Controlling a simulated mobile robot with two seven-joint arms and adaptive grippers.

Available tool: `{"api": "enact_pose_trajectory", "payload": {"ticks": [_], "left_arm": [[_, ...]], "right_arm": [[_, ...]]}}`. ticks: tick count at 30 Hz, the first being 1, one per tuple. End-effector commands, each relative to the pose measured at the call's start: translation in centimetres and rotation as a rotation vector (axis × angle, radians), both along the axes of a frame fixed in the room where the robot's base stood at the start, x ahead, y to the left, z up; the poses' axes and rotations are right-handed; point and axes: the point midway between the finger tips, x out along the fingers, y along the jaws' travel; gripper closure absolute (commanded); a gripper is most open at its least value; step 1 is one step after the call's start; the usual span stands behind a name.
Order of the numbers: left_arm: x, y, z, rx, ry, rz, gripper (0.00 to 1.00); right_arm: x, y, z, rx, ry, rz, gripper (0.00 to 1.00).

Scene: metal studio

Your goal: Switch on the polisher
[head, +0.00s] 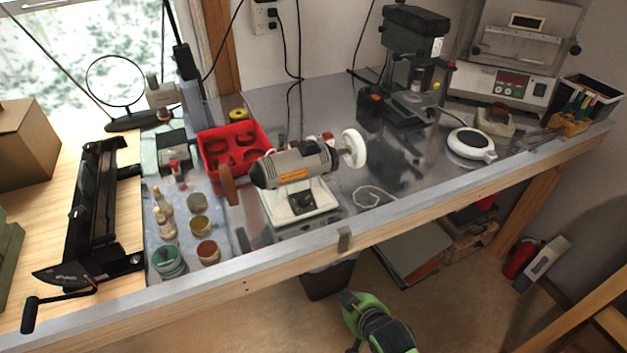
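The polisher (298,165) stands near the middle of the metal-topped bench. It has a grey motor body with a black end cap, an orange label and a white buffing wheel (352,148) on its right. Its cream base (285,212) faces the front edge and carries a dark plate (304,200) that looks like the switch panel. The switch position is too small to tell. Neither of my grippers can be made out in the head view, and nothing is touching the polisher.
A red tray (232,142) stands behind the polisher, with jars (168,260) to its left. A drill press (410,70) and a small oven (510,75) stand at the back right. A green and black object (375,322) below is unclear.

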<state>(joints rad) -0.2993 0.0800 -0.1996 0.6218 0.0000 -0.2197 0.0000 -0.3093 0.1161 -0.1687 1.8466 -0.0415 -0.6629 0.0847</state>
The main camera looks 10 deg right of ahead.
Motion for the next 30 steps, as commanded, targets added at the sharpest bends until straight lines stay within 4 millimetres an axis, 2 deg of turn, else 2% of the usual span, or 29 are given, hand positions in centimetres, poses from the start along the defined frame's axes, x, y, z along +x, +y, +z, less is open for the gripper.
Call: {"api": "enact_pose_trajectory", "payload": {"ticks": [1,6,9,12,15,18,21,30], "left_arm": [[-0.2,0.0,0.6,0.0,0.004,0.001,0.6],[-0.4,-0.1,1.3,-0.001,0.006,0.001,0.6],[-0.4,-0.1,1.5,-0.001,0.006,0.001,0.6],[-0.4,0.0,1.5,-0.001,0.006,0.001,0.6],[-0.4,0.0,1.6,-0.001,0.006,0.001,0.6],[-0.3,-0.1,1.7,-0.001,0.006,0.001,0.6],[-0.3,-0.1,1.7,-0.001,0.006,0.001,0.6],[-0.3,-0.1,1.7,-0.001,0.005,0.0,0.6]], "right_arm": [[0.9,0.1,3.8,0.008,-0.055,-0.002,1.0],[2.3,0.3,13.5,0.035,-0.201,-0.01,1.0],[4.5,0.8,19.9,0.069,-0.381,-0.004,1.0],[6.4,1.5,25.3,0.11,-0.573,0.014,1.0],[7.4,2.1,29.9,0.145,-0.729,0.033,1.0],[7.6,2.5,33.1,0.171,-0.839,0.051,1.0],[7.6,2.7,34.7,0.183,-0.894,0.061,1.0],[7.6,2.7,35.0,0.186,-0.907,0.063,1.0]]}}
